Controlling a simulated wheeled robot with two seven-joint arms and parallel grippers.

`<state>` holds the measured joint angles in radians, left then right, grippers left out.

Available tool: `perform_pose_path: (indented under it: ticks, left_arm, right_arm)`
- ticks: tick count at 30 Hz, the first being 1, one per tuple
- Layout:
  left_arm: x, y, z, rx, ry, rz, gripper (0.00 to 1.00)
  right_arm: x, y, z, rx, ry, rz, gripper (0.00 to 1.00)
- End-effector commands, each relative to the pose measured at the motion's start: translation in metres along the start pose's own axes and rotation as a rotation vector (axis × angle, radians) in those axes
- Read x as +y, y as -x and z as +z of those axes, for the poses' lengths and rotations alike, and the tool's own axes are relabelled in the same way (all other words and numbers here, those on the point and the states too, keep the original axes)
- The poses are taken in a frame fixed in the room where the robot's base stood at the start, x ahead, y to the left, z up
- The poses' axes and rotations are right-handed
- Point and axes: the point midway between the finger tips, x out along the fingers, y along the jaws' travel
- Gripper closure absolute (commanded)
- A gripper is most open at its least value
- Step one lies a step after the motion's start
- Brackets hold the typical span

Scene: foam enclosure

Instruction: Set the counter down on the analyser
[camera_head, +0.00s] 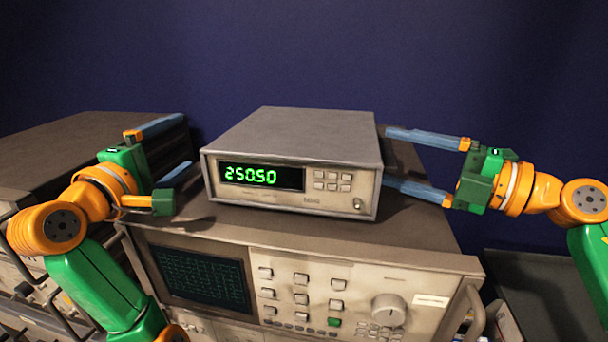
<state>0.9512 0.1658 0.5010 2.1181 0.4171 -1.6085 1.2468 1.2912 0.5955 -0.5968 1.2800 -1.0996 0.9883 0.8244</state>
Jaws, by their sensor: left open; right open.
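The counter (290,140) is a grey box with a green lit display reading 250.50 and a small keypad. It rests level on top of the analyser (230,228), a larger beige unit with a dark screen, buttons and a round knob. My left gripper (182,148) is open on the counter's left side, its blue fingers apart from the counter. My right gripper (388,157) is open on the right side, with its blue fingertips close to the counter's right face; I cannot tell whether they touch it. Both grippers are empty.
Another dark-topped instrument (80,140) stands at the left, behind my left arm. A dark grey surface (548,290) lies lower at the right. A dark blue wall (300,50) closes the back. Bare analyser top shows around the counter.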

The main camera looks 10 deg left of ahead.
Motion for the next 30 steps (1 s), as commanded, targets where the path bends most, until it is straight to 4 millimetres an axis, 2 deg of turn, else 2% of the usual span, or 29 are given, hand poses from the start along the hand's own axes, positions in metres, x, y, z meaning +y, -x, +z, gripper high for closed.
perform_pose_path:
  ticks: [11,14,18,22,26,30]
  left_arm:
    - [0.0,0.0,0.0,0.0,0.0,0.0,0.05]
    - [0.0,0.0,0.0,0.0,0.0,0.0,0.05]
    - [0.0,0.0,0.0,0.0,0.0,0.0,0.05]
    - [0.0,0.0,0.0,0.0,0.0,0.0,0.05]
    - [0.0,0.0,0.0,0.0,0.0,0.0,0.05]
    - [0.0,0.0,0.0,0.0,0.0,0.0,0.05]
  right_arm:
    - [0.0,0.005,0.001,-0.001,-0.001,0.0,0.05]
    - [-0.001,0.025,0.001,-0.005,0.0,-0.001,0.05]
    - [-0.001,0.066,0.001,-0.006,-0.001,-0.002,0.05]
    - [-0.001,0.097,0.001,-0.005,-0.002,-0.002,0.05]
    - [-0.001,0.115,0.001,-0.002,-0.002,-0.001,0.05]
    - [0.0,0.12,0.0,0.0,0.0,0.0,0.05]
